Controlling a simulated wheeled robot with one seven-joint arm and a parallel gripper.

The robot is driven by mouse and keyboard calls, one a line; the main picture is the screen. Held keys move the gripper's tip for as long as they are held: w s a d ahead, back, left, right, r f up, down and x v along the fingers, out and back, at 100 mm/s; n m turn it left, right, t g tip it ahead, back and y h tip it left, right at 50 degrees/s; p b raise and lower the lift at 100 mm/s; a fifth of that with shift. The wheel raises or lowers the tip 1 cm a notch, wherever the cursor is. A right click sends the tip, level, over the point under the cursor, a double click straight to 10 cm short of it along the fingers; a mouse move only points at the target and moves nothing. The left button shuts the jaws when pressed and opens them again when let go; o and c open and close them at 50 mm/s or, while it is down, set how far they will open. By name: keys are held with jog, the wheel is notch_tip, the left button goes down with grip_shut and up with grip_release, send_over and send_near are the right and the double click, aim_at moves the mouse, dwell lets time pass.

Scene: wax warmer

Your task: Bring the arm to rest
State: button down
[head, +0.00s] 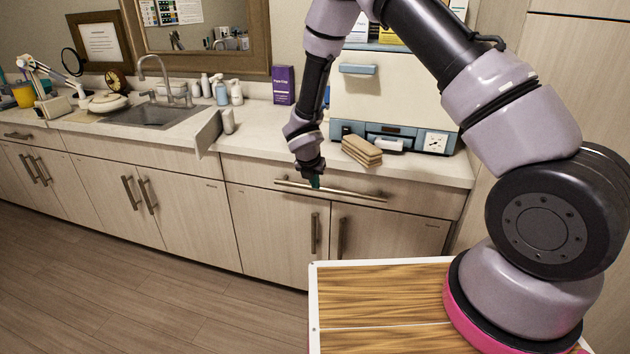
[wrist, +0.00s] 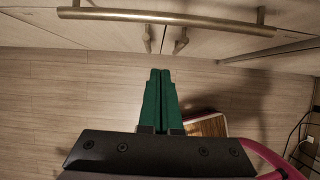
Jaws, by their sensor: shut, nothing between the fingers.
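My gripper (head: 315,182) hangs down in front of the counter, close to the long drawer handle (head: 330,190). In the wrist view its green fingers (wrist: 160,75) are together with nothing between them, pointing toward the handle bar (wrist: 165,19) at the top of that view. I cannot tell whether the fingers touch the handle. The drawer looks shut in the head view. My arm reaches from the right, bent high over the counter.
The wax warmer cabinet (head: 385,95) stands on the counter behind my gripper, with a stack of tan slabs (head: 362,150) before it. A sink (head: 150,114), bottles (head: 222,92) and a purple box (head: 284,85) lie left. The wooden floor (head: 130,290) is clear at left.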

jog(key=d+r+m+h, duration=0.1)
jog(key=d+r+m, duration=0.6)
jog(key=r, duration=0.5)
jog(key=d+r+m, duration=0.7)
jog(key=r, duration=0.5)
jog(key=s+d+r+m, duration=0.8)
jog(key=s+r+m, duration=0.2)
jog(key=s+r, duration=0.15)
jog(key=s+r+m+t+y, duration=0.1)
jog(key=s+r+m+y, duration=0.1)
jog(key=s+r+m, duration=0.2)
jog(key=s+r+m+t+y, duration=0.1)
jog(key=s+r+m, duration=0.3)
jog(key=s+m, duration=0.4)
jog(key=s+y, duration=0.1)
jog(key=s, duration=0.3)
jog(key=shift+s+d+r+y, duration=0.2)
jog(key=shift+s+d+y, duration=0.05)
jog(key=shift+y, duration=0.05)
